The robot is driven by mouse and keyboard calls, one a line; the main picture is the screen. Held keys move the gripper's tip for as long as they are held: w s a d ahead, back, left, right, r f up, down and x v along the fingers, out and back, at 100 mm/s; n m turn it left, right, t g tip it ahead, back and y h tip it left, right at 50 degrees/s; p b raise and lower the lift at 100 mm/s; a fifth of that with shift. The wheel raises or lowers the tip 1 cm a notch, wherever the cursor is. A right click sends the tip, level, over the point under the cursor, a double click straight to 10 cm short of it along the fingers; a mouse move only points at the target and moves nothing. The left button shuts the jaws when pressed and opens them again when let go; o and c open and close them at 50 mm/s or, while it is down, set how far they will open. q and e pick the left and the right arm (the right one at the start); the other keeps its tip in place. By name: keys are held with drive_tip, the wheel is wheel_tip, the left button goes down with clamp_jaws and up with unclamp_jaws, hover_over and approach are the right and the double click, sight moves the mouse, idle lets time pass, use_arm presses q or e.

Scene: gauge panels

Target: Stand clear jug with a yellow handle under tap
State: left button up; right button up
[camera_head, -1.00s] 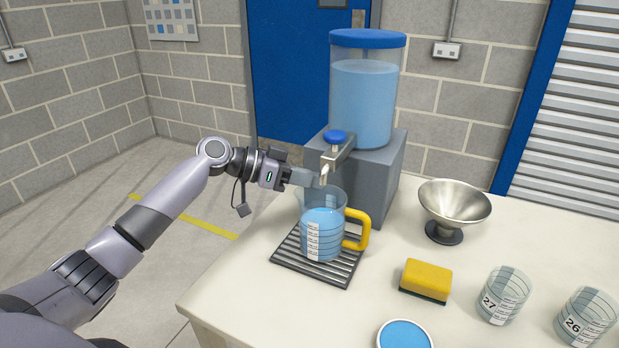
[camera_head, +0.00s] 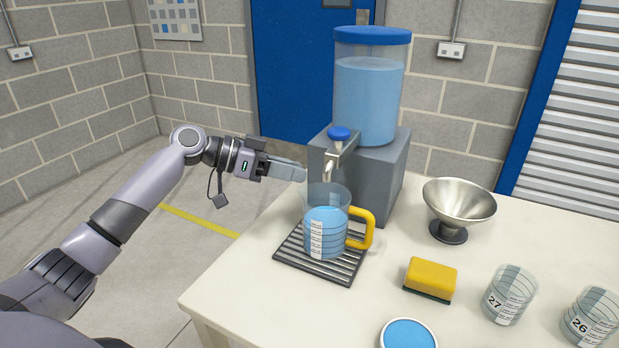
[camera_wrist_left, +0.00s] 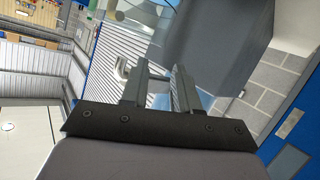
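The clear jug (camera_head: 325,236) with a yellow handle (camera_head: 362,230) stands upright on the slatted drip tray (camera_head: 291,263), under the tap (camera_head: 340,157). It holds blue liquid to below its rim, and its handle points right. My left gripper (camera_head: 302,174) is above and left of the jug, beside the tap and apart from both. In the left wrist view its two fingers (camera_wrist_left: 160,78) are parted with nothing between them. My right gripper is in neither view.
The tap belongs to a dispenser with a blue-lidded tank (camera_head: 368,100) on a grey block (camera_head: 384,180). To the right on the white table (camera_head: 250,300) are a metal bowl (camera_head: 459,204), a yellow sponge (camera_head: 430,277), two graduated beakers (camera_head: 508,296) (camera_head: 591,318) and a round blue-topped thing (camera_head: 408,335).

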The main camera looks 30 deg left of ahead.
use_arm(q)
drive_tip(key=b+v, duration=0.1)
drive_tip(key=v, duration=0.6)
drive_tip(key=shift+s+a, duration=0.1)
idle(0.4)
